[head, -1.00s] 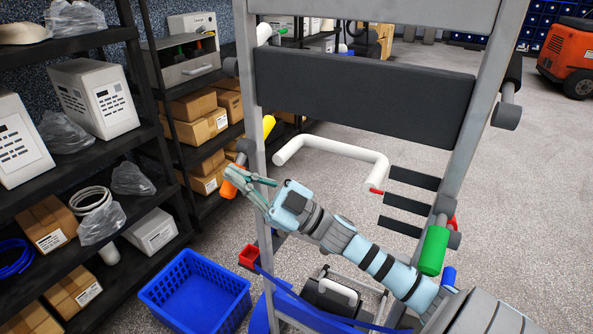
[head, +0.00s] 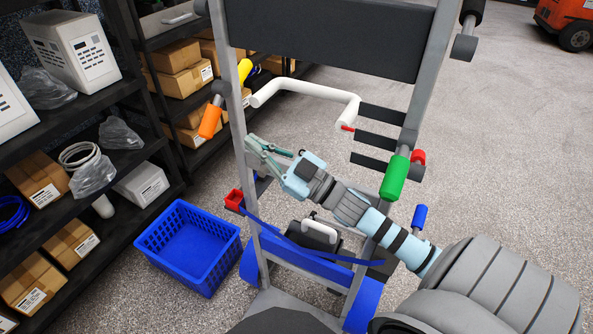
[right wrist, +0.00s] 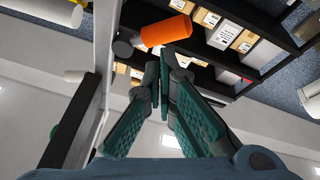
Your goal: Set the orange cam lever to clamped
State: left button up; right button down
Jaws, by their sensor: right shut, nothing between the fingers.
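The orange cam lever (head: 210,120) sticks out to the left of the grey frame's left post (head: 236,100), its handle pointing down and slightly left from a dark pivot. It also shows in the right wrist view (right wrist: 166,31), beyond the fingertips. My right gripper (head: 250,150) is shut and empty, at the left post, below and to the right of the lever and apart from it in the head view. Its fingertips (right wrist: 160,72) meet in the right wrist view. My left gripper is not in view.
The frame also carries a yellow handle (head: 244,71), a white bent bar (head: 312,88), a green handle (head: 394,178), a red knob (head: 418,157) and a blue handle (head: 419,217). A blue basket (head: 190,245) stands on the floor beside the dark shelves (head: 120,155).

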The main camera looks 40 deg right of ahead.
jog(key=s+d+f+m+g+h+p, duration=0.1)
jog(key=s+f+m+g+h, duration=0.1)
jog(key=f, duration=0.6)
jog(key=s+d+f+m+g+h, duration=0.1)
jog(key=s+f+m+g+h, duration=0.1)
jog(key=f, duration=0.6)
jog(key=s+d+f+m+g+h+p, duration=0.1)
jog(key=s+f+m+g+h, duration=0.1)
jog(key=f, duration=0.5)
jog(key=m+g+h, duration=0.1)
jog(key=g+h, duration=0.1)
jog(key=h, duration=0.1)
jog(key=shift+s+d+f+h+p, duration=0.15)
jog(key=shift+f+h+p, duration=0.15)
jog(key=shift+f+p, duration=0.1)
